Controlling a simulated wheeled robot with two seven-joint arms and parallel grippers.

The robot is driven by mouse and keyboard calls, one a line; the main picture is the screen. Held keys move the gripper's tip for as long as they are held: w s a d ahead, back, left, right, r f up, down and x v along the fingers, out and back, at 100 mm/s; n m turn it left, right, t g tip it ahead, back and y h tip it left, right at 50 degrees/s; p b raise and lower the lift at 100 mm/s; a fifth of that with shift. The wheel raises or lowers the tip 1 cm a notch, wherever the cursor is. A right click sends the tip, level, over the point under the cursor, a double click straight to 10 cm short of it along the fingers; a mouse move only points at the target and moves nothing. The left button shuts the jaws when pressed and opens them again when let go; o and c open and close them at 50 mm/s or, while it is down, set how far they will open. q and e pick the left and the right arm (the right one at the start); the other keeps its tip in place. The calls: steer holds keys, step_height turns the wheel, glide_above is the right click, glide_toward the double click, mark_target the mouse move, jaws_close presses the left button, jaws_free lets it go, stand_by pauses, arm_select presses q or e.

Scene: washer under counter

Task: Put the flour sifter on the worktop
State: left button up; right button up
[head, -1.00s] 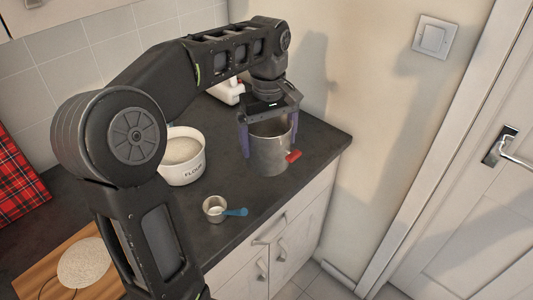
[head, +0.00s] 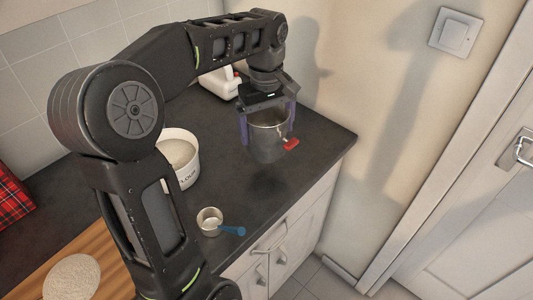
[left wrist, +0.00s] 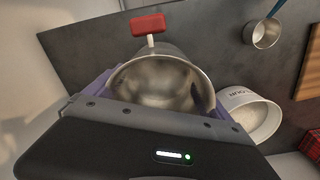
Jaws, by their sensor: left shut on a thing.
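The flour sifter (head: 267,150) is a metal cylinder with an open top and a red knob on a short crank at its side. My left gripper (head: 267,127) is shut on it, with one purple finger on each side of the body. The sifter is upright over the right end of the dark worktop (head: 310,150). A soft shadow lies on the worktop below it, and it appears to hang a little above the surface. The left wrist view looks into the sifter's empty-looking bowl (left wrist: 165,85), with the red knob beyond. My right gripper is not in view.
A white flour tub (head: 183,170) stands left of the sifter. A small metal cup with a blue handle (head: 210,221) is nearer the front edge. A white jug (head: 220,82) is behind, and a wooden board (head: 105,265) lies at lower left. The right corner is clear.

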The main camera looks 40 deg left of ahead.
arm_select(q)
steer(key=shift+f, duration=1.7)
steer(key=shift+f+p, duration=0.4)
steer(key=shift+f, duration=1.5)
steer(key=shift+f, duration=0.25)
steer(key=o, duration=1.3)
steer(key=shift+r, duration=0.1)
steer(key=shift+c, duration=0.2)
